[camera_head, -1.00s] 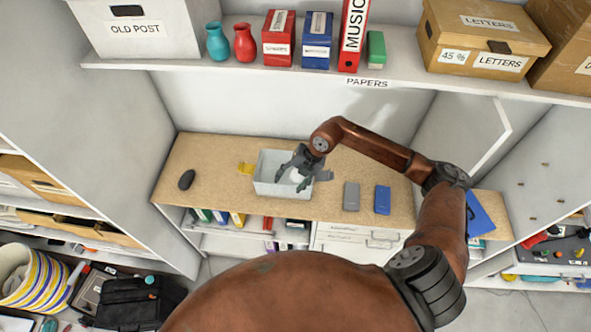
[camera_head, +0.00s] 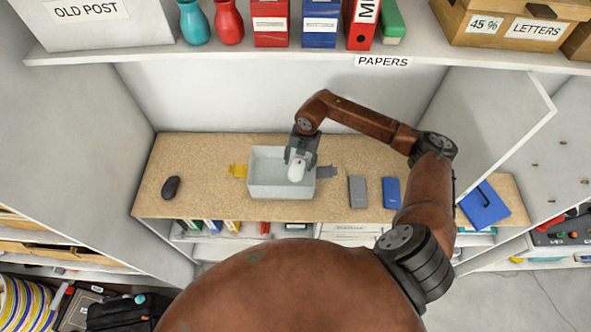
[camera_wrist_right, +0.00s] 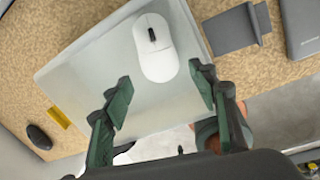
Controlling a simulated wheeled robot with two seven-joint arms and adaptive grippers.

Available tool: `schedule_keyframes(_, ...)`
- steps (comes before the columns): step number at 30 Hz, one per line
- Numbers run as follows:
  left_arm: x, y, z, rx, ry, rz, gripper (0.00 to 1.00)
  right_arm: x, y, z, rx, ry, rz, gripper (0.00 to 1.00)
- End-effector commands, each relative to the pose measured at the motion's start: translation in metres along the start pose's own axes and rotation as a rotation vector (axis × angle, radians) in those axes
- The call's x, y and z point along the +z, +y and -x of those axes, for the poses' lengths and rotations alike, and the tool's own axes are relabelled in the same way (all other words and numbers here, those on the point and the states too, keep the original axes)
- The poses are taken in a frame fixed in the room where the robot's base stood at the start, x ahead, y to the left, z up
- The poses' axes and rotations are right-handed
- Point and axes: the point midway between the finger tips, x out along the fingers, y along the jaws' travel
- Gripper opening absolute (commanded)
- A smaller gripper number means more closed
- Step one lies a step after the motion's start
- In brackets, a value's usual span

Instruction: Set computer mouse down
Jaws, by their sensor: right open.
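A white computer mouse (camera_head: 296,171) shows in the pale grey open bin (camera_head: 280,191) on the wooden worktop. In the right wrist view the mouse (camera_wrist_right: 155,48) is over the bin's floor, ahead of the fingers and apart from them. My right gripper (camera_head: 302,152) is over the bin, pointing down; its green-padded fingers (camera_wrist_right: 161,88) are spread with nothing between the pads. A black mouse (camera_head: 171,187) lies on the worktop at the left, and also shows in the right wrist view (camera_wrist_right: 39,137). My left gripper is not in view.
A yellow piece (camera_head: 238,171) and a dark grey piece (camera_head: 327,172) flank the bin. A grey box (camera_head: 357,191) and a blue box (camera_head: 391,192) lie to its right. An upper shelf (camera_head: 300,57) overhangs behind.

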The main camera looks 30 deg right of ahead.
Motion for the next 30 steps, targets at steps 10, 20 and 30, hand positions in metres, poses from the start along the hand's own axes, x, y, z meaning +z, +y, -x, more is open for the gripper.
schedule_keyframes(10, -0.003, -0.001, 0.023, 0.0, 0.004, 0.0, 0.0, -0.002, 0.002, -0.038, 0.0, 0.006, -0.001, 0.54)
schedule_keyframes(20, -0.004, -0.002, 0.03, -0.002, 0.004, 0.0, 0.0, 0.0, 0.0, -0.068, 0.001, 0.001, -0.001, 0.54)
schedule_keyframes(30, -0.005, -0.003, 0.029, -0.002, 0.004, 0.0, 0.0, 0.0, 0.0, -0.068, 0.001, 0.001, -0.001, 0.41)
